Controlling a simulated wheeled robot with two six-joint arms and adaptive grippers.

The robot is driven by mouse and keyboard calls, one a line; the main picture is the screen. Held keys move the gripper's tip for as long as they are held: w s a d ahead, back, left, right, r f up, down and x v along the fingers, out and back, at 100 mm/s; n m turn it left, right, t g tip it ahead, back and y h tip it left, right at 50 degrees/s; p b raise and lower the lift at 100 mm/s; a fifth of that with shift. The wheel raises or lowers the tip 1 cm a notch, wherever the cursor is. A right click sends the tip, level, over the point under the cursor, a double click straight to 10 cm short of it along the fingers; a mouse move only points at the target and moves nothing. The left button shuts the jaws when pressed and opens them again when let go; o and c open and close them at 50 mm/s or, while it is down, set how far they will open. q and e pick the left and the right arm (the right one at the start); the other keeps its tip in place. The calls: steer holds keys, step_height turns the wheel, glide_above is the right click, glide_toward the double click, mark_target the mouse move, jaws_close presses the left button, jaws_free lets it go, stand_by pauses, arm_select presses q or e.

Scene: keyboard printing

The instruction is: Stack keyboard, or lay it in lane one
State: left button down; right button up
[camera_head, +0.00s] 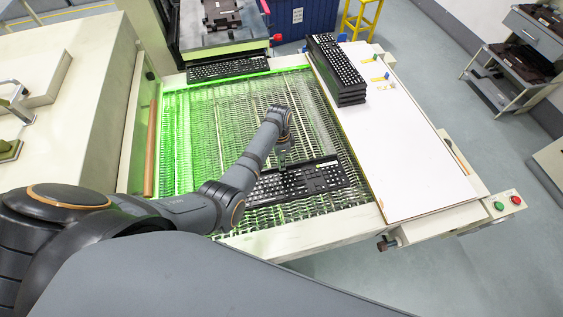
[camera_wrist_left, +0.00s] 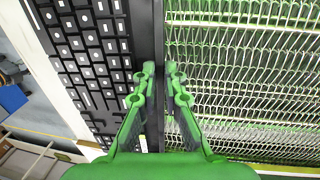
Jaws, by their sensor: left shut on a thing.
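A black keyboard with white-marked keys (camera_head: 318,178) is over the near end of the green-lit wire mesh belt (camera_head: 200,120). I cannot tell whether it rests on the mesh or hangs just above it. My left gripper (camera_head: 283,160) is shut on its long edge. In the left wrist view the green-tinted fingertips (camera_wrist_left: 161,72) pinch that edge, with the keyboard (camera_wrist_left: 95,50) on the left and bare mesh (camera_wrist_left: 240,80) on the right. A stack of several black keyboards (camera_head: 336,68) stands on the white board (camera_head: 400,150). My right gripper is out of view.
Another keyboard (camera_head: 228,68) lies at the belt's far end, by the machine opening. The near and middle parts of the white board are bare. A green and red button box (camera_head: 505,203) is at its near right corner. A wooden-coloured bar (camera_head: 151,148) edges the belt's left side.

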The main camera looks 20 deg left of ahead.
arm_select(q)
step_height(320, 180, down, 2)
steer(key=shift+f+b, duration=0.15)
steer(key=shift+b, duration=0.8)
steer(key=shift+s+f+b, duration=0.15)
steer(key=shift+f+b, duration=0.3)
steer(key=shift+f, duration=0.25)
steer(key=shift+f+b, duration=0.3)
steer(key=shift+f, duration=0.4)
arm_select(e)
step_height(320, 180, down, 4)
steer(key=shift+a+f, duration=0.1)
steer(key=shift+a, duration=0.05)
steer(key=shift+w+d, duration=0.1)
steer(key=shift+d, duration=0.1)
arm_select(q)
steer(key=shift+f, duration=0.35)
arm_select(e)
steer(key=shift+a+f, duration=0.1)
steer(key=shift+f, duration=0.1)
arm_select(q)
steer(key=c, duration=1.4)
jaws_free()
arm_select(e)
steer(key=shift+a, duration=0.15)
arm_select(q)
steer(key=shift+o, duration=0.2)
